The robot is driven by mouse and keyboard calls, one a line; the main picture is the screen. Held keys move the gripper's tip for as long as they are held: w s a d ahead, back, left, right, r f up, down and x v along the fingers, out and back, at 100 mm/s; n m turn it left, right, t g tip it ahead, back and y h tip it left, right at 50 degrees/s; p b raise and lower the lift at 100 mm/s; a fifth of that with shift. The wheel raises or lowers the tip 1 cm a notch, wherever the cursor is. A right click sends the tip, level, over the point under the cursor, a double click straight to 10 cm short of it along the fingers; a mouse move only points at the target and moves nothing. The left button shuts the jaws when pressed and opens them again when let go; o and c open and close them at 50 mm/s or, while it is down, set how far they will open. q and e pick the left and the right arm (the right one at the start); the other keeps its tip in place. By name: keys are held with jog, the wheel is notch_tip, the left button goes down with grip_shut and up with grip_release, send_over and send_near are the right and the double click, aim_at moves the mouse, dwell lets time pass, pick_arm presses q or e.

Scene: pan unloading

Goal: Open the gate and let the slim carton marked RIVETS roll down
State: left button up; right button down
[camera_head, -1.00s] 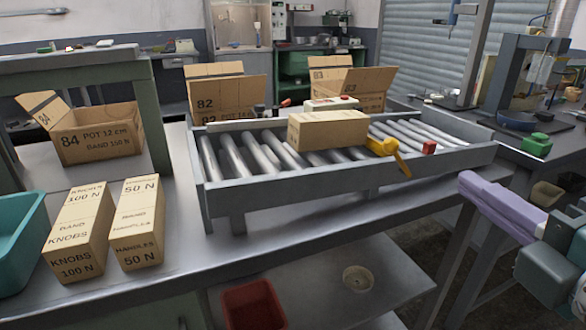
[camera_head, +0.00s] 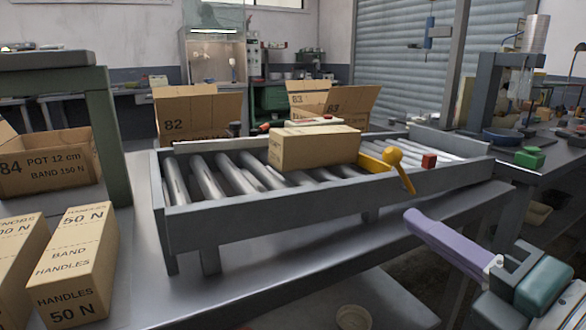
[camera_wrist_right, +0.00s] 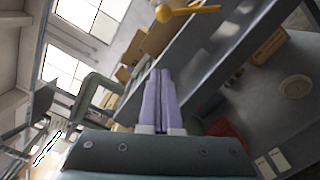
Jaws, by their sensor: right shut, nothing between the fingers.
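A tan carton (camera_head: 318,147) lies on the rollers of the grey conveyor (camera_head: 330,204), its print too small to read as RIVETS. A yellow gate with a ball-ended lever (camera_head: 394,157) stands across the rollers, right beside the carton's right end. The yellow ball (camera_wrist_right: 163,13) also shows at the top of the right wrist view. My right gripper (camera_head: 409,217), with long purple fingers, is shut and empty. It is in front of the conveyor's near rail, below the lever and apart from it. In the right wrist view its fingers (camera_wrist_right: 160,73) lie together. My left gripper is not in view.
A red block (camera_head: 429,161) sits at the conveyor right of the lever. The HANDLES carton (camera_head: 77,262) and a KNOBS carton stand on the table at left. Open boxes marked 82 (camera_head: 195,118) and 83 (camera_head: 330,103) stand behind the conveyor. Rollers right of the gate are clear.

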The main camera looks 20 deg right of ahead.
jog(key=w+d+r+p, duration=0.2)
jog(key=w+d, duration=0.1)
jog(key=w, duration=0.6)
jog(key=shift+w, duration=0.25)
jog(key=shift+d+r, duration=0.1)
jog(key=shift+r, duration=0.05)
jog(key=shift+d+r+m+p, duration=0.15)
jog(key=shift+r+m+p, duration=0.05)
jog(key=shift+m+p, duration=0.2)
